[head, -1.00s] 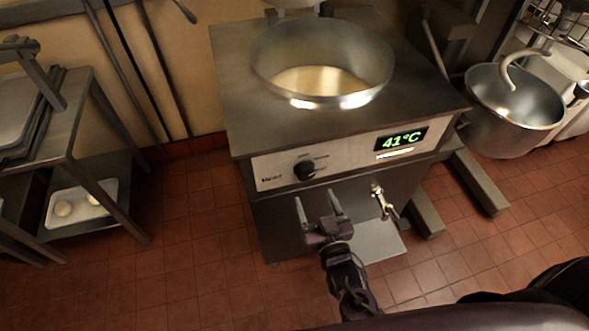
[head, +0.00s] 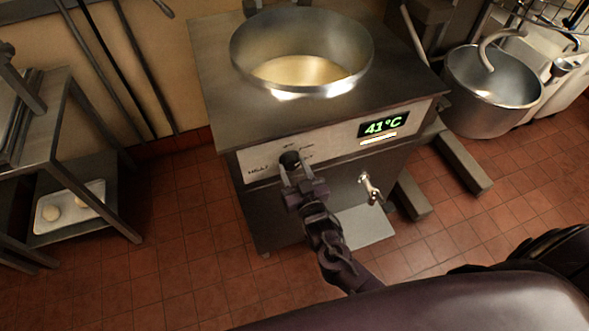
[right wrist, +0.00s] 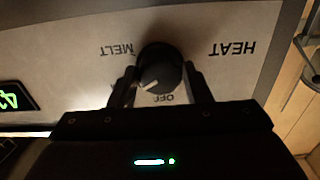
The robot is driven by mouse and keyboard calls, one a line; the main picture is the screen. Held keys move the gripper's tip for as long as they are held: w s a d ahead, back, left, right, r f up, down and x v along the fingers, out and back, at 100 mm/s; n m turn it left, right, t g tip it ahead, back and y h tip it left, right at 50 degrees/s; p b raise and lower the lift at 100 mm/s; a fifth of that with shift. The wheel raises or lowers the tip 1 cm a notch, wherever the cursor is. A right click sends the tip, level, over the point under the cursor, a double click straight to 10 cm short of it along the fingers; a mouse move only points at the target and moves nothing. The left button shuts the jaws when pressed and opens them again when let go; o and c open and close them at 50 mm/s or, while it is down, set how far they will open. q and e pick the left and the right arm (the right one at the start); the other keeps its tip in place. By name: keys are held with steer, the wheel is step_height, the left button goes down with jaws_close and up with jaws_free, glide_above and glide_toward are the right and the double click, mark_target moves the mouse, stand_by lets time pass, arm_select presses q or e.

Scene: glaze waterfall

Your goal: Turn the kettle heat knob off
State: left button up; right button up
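The black heat knob (head: 290,158) is on the pale front panel of the steel kettle (head: 215,95). In the right wrist view the knob (right wrist: 160,68) appears upside down, with MELT to its left and OFF below. Its pale pointer mark faces lower left, between those two labels. My right gripper (head: 293,172) is at the panel, its fingers on either side of the knob. In the right wrist view the gripper (right wrist: 161,85) looks open around the knob; slim gaps seem to show, though contact is hard to judge. My left gripper is out of view.
The display (head: 383,124) reads 41°C. A metal tap (head: 370,188) sticks out below the panel, right of my right gripper. A mixer bowl (head: 492,92) stands at right, and a metal rack (head: 62,105) at left. Tiled floor is clear between rack and kettle.

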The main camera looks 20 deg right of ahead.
steer(key=c, duration=0.4)
steer(key=shift+c, duration=0.2)
steer(key=shift+n, duration=0.3)
steer(key=n+p, duration=0.2)
steer(key=n, duration=0.2)
steer(key=shift+r+n, duration=0.1)
steer(key=shift+n, duration=0.2)
steer(key=n+p, duration=0.1)
steer(key=n, duration=0.2)
steer(key=shift+n, duration=0.3)
steer(key=shift+d+n+p, duration=0.1)
steer(key=shift+n+p, duration=0.3)
steer(key=shift+n, duration=1.1)
steer(key=o, duration=1)
